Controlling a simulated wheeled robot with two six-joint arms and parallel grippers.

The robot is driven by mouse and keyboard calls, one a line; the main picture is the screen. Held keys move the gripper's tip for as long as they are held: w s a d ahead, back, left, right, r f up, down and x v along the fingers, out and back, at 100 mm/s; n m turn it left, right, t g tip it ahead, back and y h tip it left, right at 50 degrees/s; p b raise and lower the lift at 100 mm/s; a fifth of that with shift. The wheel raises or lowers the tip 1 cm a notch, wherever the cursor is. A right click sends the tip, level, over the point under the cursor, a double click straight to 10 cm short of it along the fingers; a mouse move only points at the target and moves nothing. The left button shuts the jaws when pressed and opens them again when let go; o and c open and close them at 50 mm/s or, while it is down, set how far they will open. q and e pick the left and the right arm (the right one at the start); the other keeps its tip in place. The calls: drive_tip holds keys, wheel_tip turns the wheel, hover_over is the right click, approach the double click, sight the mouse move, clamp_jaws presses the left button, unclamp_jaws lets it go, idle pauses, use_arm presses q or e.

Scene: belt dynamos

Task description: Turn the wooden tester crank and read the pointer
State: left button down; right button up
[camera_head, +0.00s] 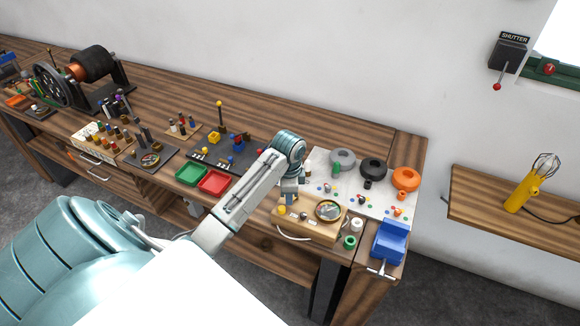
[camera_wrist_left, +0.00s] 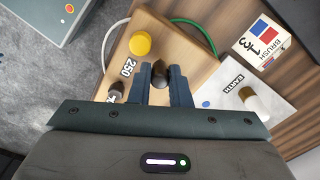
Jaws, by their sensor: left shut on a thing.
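The wooden tester (camera_head: 322,232) lies near the front edge of the bench, with a round dial (camera_head: 329,210) and a yellow knob (camera_head: 282,210). In the left wrist view its pale wooden board (camera_wrist_left: 195,62) shows the yellow knob (camera_wrist_left: 140,43) and a "250" label. My left gripper (camera_head: 290,197) is over the left part of the tester. In the wrist view, its two fingers (camera_wrist_left: 161,88) are shut on a dark brown crank knob (camera_wrist_left: 160,70). The dial and its pointer are outside the wrist view, and the pointer is too small to read in the head view.
A blue vise (camera_head: 389,241) stands right of the tester, beside white and green spools (camera_head: 350,241). A white mat (camera_head: 336,185) with grey, black and orange rings (camera_head: 405,179) lies behind. Red (camera_head: 214,181) and green (camera_head: 191,173) trays are to the left.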

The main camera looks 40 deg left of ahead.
idle(0.5)
use_arm(q)
drive_tip(key=c, duration=1.3)
unclamp_jaws()
drive_tip(key=shift+c, duration=0.2)
